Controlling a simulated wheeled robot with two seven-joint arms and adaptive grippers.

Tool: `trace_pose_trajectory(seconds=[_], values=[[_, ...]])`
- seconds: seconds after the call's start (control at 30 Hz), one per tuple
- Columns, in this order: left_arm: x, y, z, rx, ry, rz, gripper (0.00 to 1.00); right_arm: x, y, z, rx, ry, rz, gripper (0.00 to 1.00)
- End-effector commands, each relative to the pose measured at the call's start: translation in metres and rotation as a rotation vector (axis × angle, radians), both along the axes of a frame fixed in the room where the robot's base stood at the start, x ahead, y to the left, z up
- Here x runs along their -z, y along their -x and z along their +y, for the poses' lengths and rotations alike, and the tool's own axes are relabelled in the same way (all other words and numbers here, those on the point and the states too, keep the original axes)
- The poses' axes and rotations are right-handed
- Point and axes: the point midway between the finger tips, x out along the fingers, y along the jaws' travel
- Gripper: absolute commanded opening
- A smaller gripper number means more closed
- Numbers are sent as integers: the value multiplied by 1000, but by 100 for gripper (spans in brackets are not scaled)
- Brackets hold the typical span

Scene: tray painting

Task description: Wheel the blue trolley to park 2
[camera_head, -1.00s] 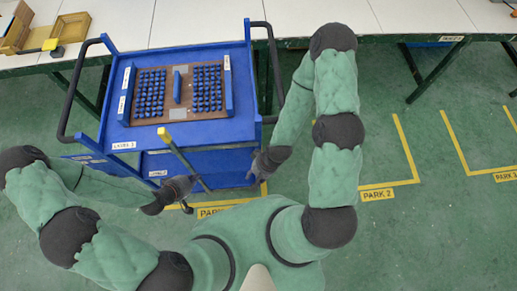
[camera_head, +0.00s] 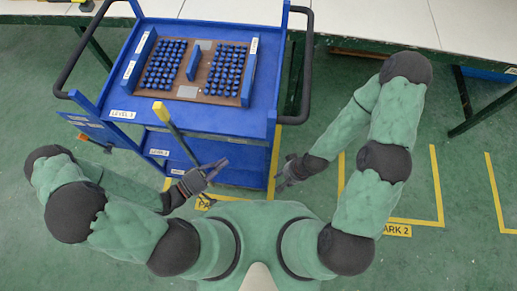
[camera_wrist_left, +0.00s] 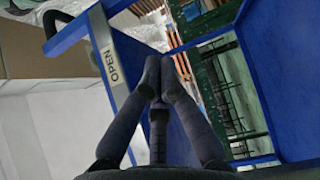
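The blue trolley (camera_head: 195,119) stands upright in front of me in the head view, in the bay left of the PARK 2 bay. The PARK 2 label (camera_head: 396,230) is on the floor to the right. My right gripper (camera_head: 280,177) is open and empty by the trolley's front right corner. Neither gripper holds the trolley's dark side rails (camera_head: 307,70).
A brown tray (camera_head: 205,76) with many blue pieces lies on the trolley top. A yellow-tipped stick (camera_head: 168,122) leans at its front. A white-topped bench (camera_head: 380,20) runs behind. Green floor inside the yellow PARK 2 lines (camera_head: 436,180) is clear; another bay lies further right.

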Motion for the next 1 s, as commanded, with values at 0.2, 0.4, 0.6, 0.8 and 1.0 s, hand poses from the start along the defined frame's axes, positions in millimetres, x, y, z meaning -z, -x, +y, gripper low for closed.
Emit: trace_pose_trajectory(seconds=[0.2,0.4,0.6,0.8,1.0], values=[[1,-13,-20,7,-2,-1,0,6,0,0,0,0,0,40],[1,-27,-38,6,-3,-2,0,11,0,0,0,0,0,40],[1,-40,-56,5,-3,-2,0,16,0,0,0,0,0,40],[1,-54,-73,5,-3,-1,0,21,0,0,0,0,0,40],[1,-54,-96,5,-2,0,0,28,0,0,0,0,0,40]])
